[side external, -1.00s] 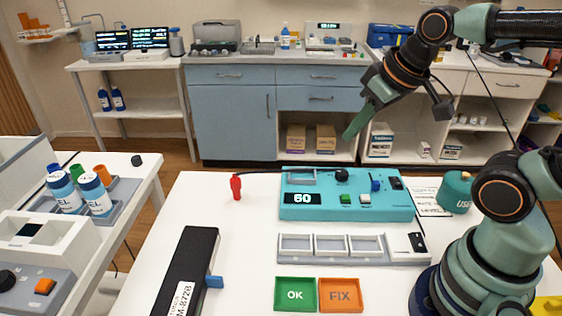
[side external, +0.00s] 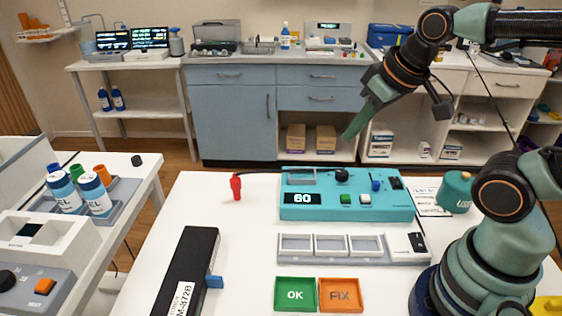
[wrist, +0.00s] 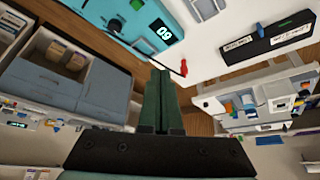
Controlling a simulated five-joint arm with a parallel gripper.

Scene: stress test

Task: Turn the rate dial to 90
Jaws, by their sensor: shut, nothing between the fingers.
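The teal device (side external: 345,205) stands on the white table, with a lit display (side external: 301,198) that reads 60. A black round dial (side external: 342,175) sits on its top, near the back edge. Near it are a blue knob (side external: 376,185), a green button (side external: 346,198) and a white button (side external: 365,199). My gripper (side external: 350,133) is shut and empty, raised above and behind the device, apart from it. In the wrist view the green fingers (wrist: 162,78) are together, and the display (wrist: 160,31) shows at the top.
A red plug-like piece (side external: 236,187) stands left of the device. A grey tray with white compartments (side external: 346,258), a green OK tray (side external: 295,308) and an orange FIX tray (side external: 340,309) lie in front. A long black box (side external: 196,262) lies at left. A teal container (side external: 456,190) stands at right.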

